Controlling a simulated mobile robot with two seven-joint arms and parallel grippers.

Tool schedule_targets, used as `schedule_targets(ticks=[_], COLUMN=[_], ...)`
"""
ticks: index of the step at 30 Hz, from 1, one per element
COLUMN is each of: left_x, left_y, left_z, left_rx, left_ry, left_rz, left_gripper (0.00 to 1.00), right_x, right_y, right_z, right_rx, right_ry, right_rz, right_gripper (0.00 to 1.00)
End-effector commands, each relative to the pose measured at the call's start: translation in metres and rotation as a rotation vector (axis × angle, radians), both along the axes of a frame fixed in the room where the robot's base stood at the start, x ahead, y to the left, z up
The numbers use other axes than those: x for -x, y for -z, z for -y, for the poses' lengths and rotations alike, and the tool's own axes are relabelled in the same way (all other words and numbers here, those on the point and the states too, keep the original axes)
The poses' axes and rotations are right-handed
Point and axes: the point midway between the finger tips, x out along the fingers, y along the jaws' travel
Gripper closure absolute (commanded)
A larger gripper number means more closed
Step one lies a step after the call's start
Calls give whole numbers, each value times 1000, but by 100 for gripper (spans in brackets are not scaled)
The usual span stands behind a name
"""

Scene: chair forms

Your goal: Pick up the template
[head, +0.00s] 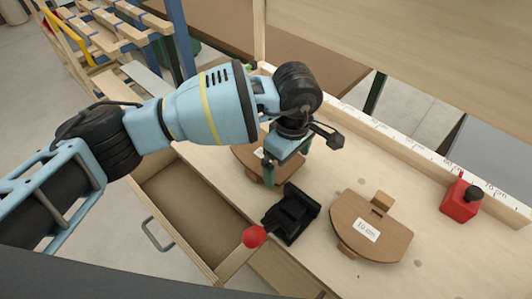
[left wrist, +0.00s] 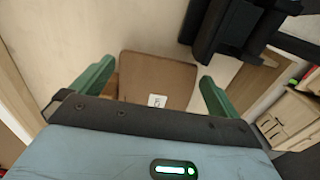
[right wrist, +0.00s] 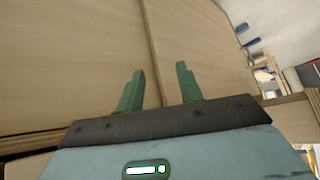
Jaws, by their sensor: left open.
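A brown wooden template (head: 245,160) with a small white label lies on the workbench, partly hidden under my left gripper (head: 285,162). In the left wrist view this template (left wrist: 155,75) shows between the two green fingers, which are apart with nothing visibly clamped. A second template (head: 385,238), rounded and with a label that seems to read "10 cm", lies to the right on the bench. My right gripper (right wrist: 159,85) shows only in the right wrist view. Its fingers are apart and empty in front of a wooden surface.
An open drawer (head: 185,205) is at the bench's front. A red block (head: 460,201) stands near the ruler strip (head: 430,155) along the back edge.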

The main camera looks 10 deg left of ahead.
Motion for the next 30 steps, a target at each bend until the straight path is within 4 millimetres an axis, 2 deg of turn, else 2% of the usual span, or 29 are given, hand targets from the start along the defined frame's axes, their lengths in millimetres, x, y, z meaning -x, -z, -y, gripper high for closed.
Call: schedule_targets(ticks=[9,16,25,30], left_x=[0,0,0,-1], left_y=[5,5,2,-9], left_z=[0,0,0,0], left_rx=[0,0,1,3], left_ry=[0,0,0,1], left_rz=[0,0,1,2], left_gripper=[1,30,30,30], right_x=[-3,-2,5,8], right_y=[0,0,2,4], right_z=[1,1,1,1], right_rx=[2,3,3,3], right_ry=[-2,-2,-2,-3], right_rz=[6,4,-10,-17], right_gripper=[64,64,64,64])
